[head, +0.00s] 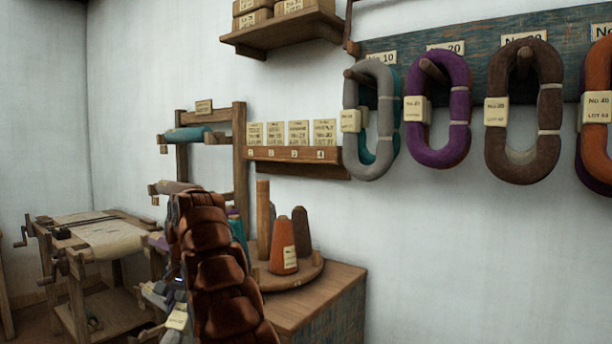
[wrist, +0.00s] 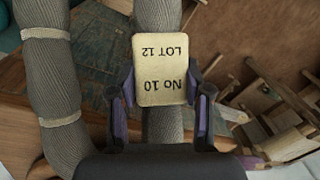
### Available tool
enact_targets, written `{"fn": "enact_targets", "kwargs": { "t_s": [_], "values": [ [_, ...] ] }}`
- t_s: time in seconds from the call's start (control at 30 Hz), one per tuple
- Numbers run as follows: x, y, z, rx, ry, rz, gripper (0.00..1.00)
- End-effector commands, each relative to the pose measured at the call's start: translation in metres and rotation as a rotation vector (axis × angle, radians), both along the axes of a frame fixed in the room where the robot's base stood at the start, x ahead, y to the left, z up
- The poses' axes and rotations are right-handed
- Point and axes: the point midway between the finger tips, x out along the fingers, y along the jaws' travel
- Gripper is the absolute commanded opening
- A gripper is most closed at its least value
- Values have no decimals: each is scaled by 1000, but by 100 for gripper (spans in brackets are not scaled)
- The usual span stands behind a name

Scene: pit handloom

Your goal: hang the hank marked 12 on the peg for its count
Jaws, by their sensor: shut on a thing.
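My gripper (wrist: 160,100) is shut on a grey hank (wrist: 58,90), its fingers either side of a cream tag (wrist: 160,70) reading No 10, LOT 12, upside down in the wrist view. In the head view the held hank (head: 155,296) and its tag (head: 177,317) show low at left, partly behind my arm; the gripper itself is mostly hidden there. The No 10 peg (head: 358,76) is on the wall board, under the No 10 label (head: 381,58). A grey hank (head: 372,170) and a teal hank (head: 394,80) behind it hang there.
Other pegs along the board (head: 480,50) hold a purple hank (head: 456,150), a brown hank (head: 520,165) and an orange hank (head: 598,70). A card shelf (head: 300,163) is left of the hanks. Below stands a cabinet (head: 330,290) with yarn cones (head: 284,250). The wall below the hanks is clear.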

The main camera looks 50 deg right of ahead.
Motion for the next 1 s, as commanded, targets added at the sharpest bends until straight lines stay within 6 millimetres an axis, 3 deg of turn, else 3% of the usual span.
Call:
{"fn": "enact_targets", "kwargs": {
  "t_s": [0.03,0.57,1.0],
  "values": [
    [-1,-8,18,-26,-16,-7,8],
    [-20,-88,140,-304,-155,-92,8],
    [-51,-144,245,-525,-238,-181,8]
  ]
}}
